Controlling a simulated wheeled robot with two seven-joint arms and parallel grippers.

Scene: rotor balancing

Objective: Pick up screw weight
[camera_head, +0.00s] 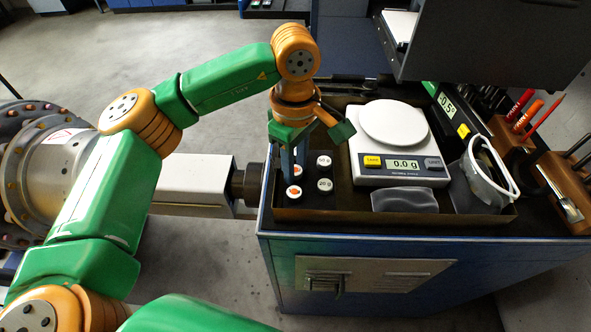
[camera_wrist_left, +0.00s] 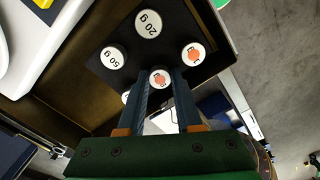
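Several round white-topped weights stand on a black block in the tray. In the wrist view they include a 20 g weight (camera_wrist_left: 148,23), a 50 g weight (camera_wrist_left: 113,58) and one with an orange mark (camera_wrist_left: 193,54). A second orange-marked weight (camera_wrist_left: 160,79) shows between my left fingertips. Another white top (camera_wrist_left: 127,96) is partly hidden behind a finger. In the head view my left gripper (camera_head: 293,165) points down over the rear orange-marked weight. Its fingers are apart, one either side of that weight; no firm contact shows. My right gripper is not in view.
The tray (camera_head: 400,212) also holds a white scale (camera_head: 400,165) reading 0.0 g, a grey pouch (camera_head: 404,199) and a clear container with a white rim (camera_head: 484,175). A tool holder (camera_head: 515,145) stands to the right. A large dark panel overhangs the back right.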

